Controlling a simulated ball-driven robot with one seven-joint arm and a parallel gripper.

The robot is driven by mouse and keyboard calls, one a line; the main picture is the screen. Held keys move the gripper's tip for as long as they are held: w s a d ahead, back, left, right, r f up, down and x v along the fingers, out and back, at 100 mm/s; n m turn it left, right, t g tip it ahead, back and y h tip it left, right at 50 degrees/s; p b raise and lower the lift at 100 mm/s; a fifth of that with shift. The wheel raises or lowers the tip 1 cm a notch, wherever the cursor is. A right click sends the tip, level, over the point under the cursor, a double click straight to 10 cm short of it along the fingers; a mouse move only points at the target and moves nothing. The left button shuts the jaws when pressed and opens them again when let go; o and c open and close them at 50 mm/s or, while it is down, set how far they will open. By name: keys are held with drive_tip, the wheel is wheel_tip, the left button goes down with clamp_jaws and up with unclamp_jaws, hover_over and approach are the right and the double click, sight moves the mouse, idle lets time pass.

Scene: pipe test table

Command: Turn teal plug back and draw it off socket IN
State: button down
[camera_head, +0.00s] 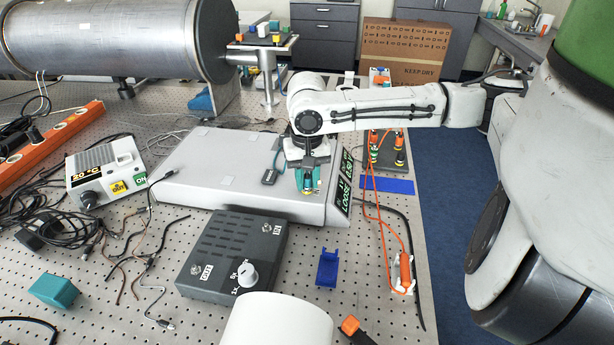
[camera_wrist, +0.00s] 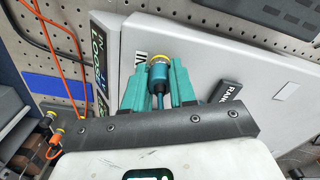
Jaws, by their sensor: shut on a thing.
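The teal plug (camera_wrist: 158,75), with a yellow ring at its front and a cable at its rear, sits between the teal fingers of my gripper (camera_wrist: 159,70). The fingers are shut on it from both sides. In the head view my gripper (camera_head: 308,178) points down at the front right of the flat grey instrument (camera_head: 235,165). Socket IN is hidden behind the plug and ring; an IN label (camera_wrist: 142,53) shows beside them. I cannot tell how far the plug sits in it. The instrument's display (camera_wrist: 101,60) shows the words IN and LOOSE.
A dark box with a white knob (camera_head: 247,275) stands in front of the instrument. A blue bracket (camera_head: 327,268) and an orange cable (camera_head: 375,215) lie to the right. A small dark block (camera_wrist: 228,91) lies on the instrument near my gripper. Loose cables clutter the left.

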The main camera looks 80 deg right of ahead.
drive_tip(key=n, duration=0.3)
drive_tip(key=shift+n+p, duration=0.35)
drive_tip(key=shift+n, duration=0.05)
drive_tip(key=n, duration=0.3)
drive_tip(key=shift+p, duration=0.3)
drive_tip(key=shift+r, duration=0.1)
drive_tip(key=shift+r+p, duration=1.3)
